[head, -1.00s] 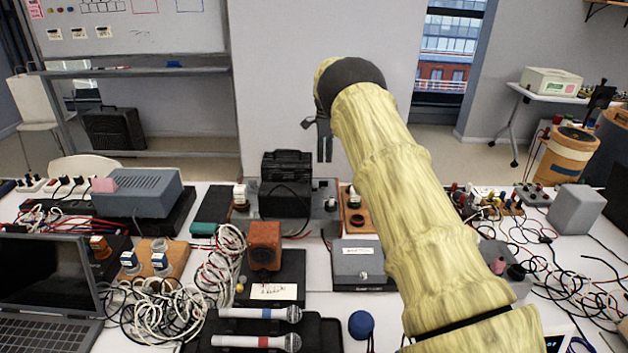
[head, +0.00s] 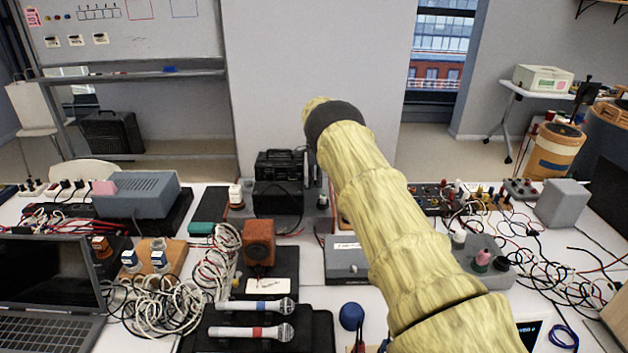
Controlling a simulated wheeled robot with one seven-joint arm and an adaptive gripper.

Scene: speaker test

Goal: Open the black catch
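I cannot make out a black catch for certain. A black boxy device (head: 278,190) stands at the back middle of the table, and a catch on it is too small to tell. A grey box with a white label (head: 347,268) sits nearer, partly behind my arm; no catch is clear on it either. My gripper (head: 308,172) hangs below the end of my arm, just right of the black device. It is small and partly hidden by the arm, so its finger opening and any contact do not show.
A brown wooden speaker (head: 259,242) and tangled white cables (head: 217,262) lie left of the grey box. Two microphones (head: 250,332) rest on a black case in front. A blue ball (head: 351,316) is beside them. Loose wires and a grey block (head: 562,203) fill the right.

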